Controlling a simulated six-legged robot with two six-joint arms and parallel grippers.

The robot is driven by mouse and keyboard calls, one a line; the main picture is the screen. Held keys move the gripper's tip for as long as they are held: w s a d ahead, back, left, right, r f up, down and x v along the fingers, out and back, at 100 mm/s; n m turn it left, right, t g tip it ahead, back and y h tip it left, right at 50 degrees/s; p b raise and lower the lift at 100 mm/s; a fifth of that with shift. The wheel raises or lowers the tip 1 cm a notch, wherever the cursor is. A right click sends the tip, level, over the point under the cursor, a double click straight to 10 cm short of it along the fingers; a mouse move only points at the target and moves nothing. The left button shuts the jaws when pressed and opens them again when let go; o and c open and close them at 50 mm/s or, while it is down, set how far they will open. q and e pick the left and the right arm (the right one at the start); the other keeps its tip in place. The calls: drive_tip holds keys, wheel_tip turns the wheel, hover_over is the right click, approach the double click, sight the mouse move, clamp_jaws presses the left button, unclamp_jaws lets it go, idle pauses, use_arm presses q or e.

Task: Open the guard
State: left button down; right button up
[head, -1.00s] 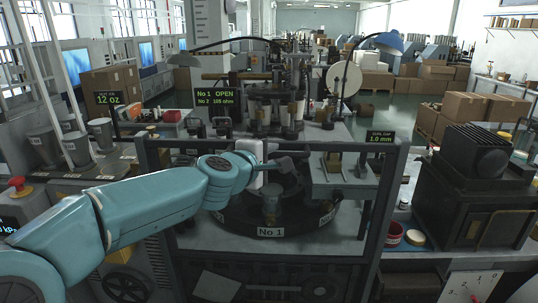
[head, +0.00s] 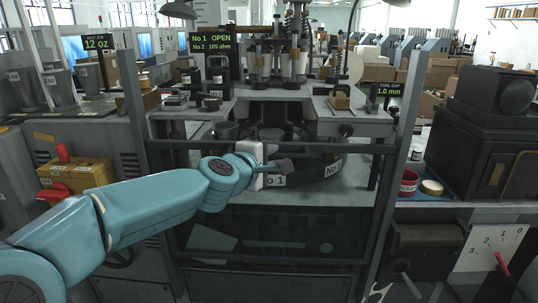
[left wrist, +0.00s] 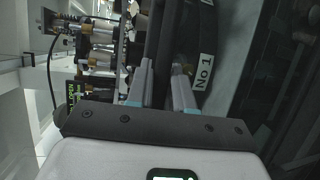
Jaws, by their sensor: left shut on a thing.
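The guard (head: 330,149) is a dark horizontal bar between two upright posts at the front of the machine. It sits well below the post tops, with what looks like a see-through panel beneath it. My left gripper (head: 276,163) is at the middle of this bar, in front of the round table marked No 1. In the left wrist view, its two fingers (left wrist: 161,82) stand on either side of a dark bar, the guard (left wrist: 155,45). The exact contact is hard to see. The gripper is shut on the guard. My right gripper is not in view.
The dark round table (head: 315,172) lies behind the guard. A sign (head: 213,43) reads No 1 OPEN. A dark boxy machine (head: 485,120) stands at the right, beside a red pot (head: 408,183). A yellow box (head: 77,173) with red knobs is at the left.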

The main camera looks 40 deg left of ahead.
use_arm(q)
drive_tip(key=b, duration=1.2)
approach(277, 200)
drive_tip(key=x, duration=0.5)
drive_tip(key=shift+f, duration=0.2)
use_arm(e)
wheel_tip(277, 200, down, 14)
use_arm(q)
drive_tip(key=c, duration=1.2)
unclamp_jaws()
drive_tip(key=shift+c, duration=0.2)
drive_tip(key=shift+o, duration=0.7)
drive_tip(key=shift+d+r, duration=0.1)
drive_tip(key=shift+r, duration=0.05)
drive_tip(key=p+v, duration=0.4)
drive_tip(key=v, duration=1.2)
drive_tip(key=shift+s+p, duration=0.15)
drive_tip(key=shift+p, duration=0.2)
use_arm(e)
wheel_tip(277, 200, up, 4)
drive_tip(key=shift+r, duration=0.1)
